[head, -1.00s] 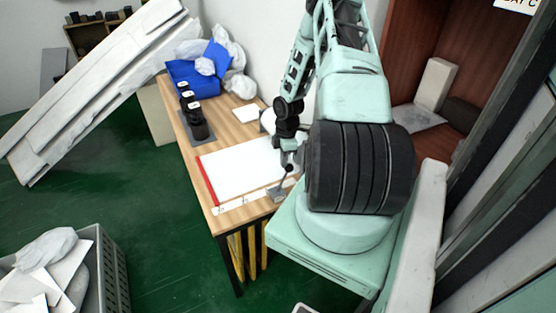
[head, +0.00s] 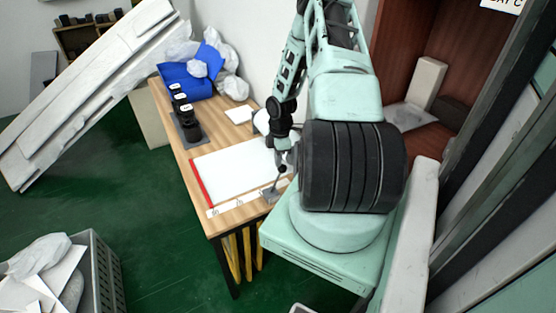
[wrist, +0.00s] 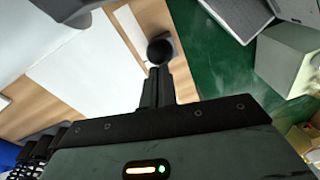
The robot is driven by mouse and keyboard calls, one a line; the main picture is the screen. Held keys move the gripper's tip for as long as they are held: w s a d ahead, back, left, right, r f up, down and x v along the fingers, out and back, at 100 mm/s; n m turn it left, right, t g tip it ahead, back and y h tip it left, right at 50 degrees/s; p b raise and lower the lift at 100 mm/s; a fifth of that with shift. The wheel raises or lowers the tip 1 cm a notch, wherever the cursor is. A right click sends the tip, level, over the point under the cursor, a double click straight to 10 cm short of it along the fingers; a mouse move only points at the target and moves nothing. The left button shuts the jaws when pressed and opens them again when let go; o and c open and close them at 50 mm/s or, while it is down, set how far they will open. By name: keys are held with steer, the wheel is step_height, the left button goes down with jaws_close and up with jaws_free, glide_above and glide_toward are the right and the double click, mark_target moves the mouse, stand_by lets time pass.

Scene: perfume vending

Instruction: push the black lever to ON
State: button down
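The lever stands at the near right corner of the wooden table, with a small grey base (head: 270,194) and a thin stick leaning up toward my gripper. Its round black knob (wrist: 161,50) shows in the wrist view, right at my fingertips. My gripper (head: 283,160) is above the lever base in the head view. In the wrist view, my gripper's two dark fingers (wrist: 157,76) are close together, pointing at the knob. I cannot tell whether they touch it. A white strip (head: 228,206) with small dark marks, too small to read, lies beside the lever.
A white board with a red edge (head: 198,184) lies on the table (head: 178,137). Several black bottles (head: 184,113) on a dark stand and a blue bin (head: 188,82) are farther back. A grey crate (head: 103,275) stands on the green floor at lower left.

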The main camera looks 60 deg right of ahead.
step_height(320, 180, up, 11)
steer(key=d+b, duration=0.1)
steer(key=shift+w+d+b, duration=0.25)
steer(key=shift+w+b, duration=0.05)
steer(key=shift+b, duration=0.05)
stand_by(0.6)
